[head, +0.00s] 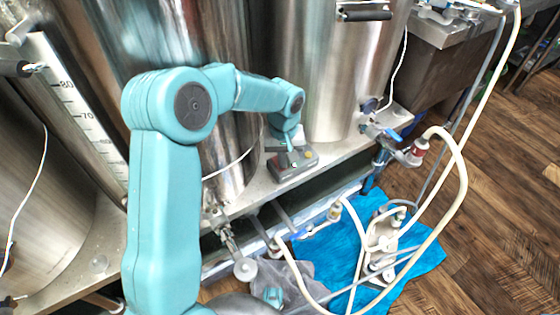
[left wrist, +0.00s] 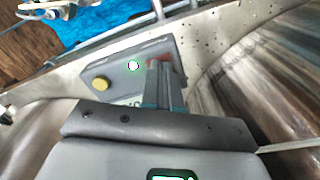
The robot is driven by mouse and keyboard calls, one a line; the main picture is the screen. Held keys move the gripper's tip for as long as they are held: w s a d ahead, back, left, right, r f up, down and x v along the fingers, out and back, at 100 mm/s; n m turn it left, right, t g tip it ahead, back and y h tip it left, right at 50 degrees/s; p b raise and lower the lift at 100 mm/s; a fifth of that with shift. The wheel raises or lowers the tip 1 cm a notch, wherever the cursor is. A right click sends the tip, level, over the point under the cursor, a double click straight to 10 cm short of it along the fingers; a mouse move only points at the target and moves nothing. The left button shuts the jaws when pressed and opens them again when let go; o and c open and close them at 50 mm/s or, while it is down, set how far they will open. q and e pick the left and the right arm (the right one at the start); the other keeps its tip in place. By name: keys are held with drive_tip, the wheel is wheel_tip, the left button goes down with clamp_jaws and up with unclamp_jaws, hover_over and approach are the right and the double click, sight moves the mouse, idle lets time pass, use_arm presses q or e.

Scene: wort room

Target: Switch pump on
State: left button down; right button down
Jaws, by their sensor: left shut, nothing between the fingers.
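A grey control box (head: 292,167) sits on the metal ledge between the steel vessels. My left gripper (head: 289,145) is shut and empty, pointing down at the box. In the left wrist view its fingertips (left wrist: 165,72) overlap the red part and partly hide it; I cannot tell whether they touch. My right gripper is not in view.
Large steel vessels (head: 325,75) stand close behind and beside the box. Hoses (head: 463,185) and valves hang past the ledge's right end. A pale hose-connected device (head: 381,237) rests on a blue cloth (head: 425,253) on the wooden floor.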

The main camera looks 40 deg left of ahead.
use_arm(q)
wheel_tip(320, 180, up, 6)
drive_tip(key=p, duration=0.4)
idle(0.3)
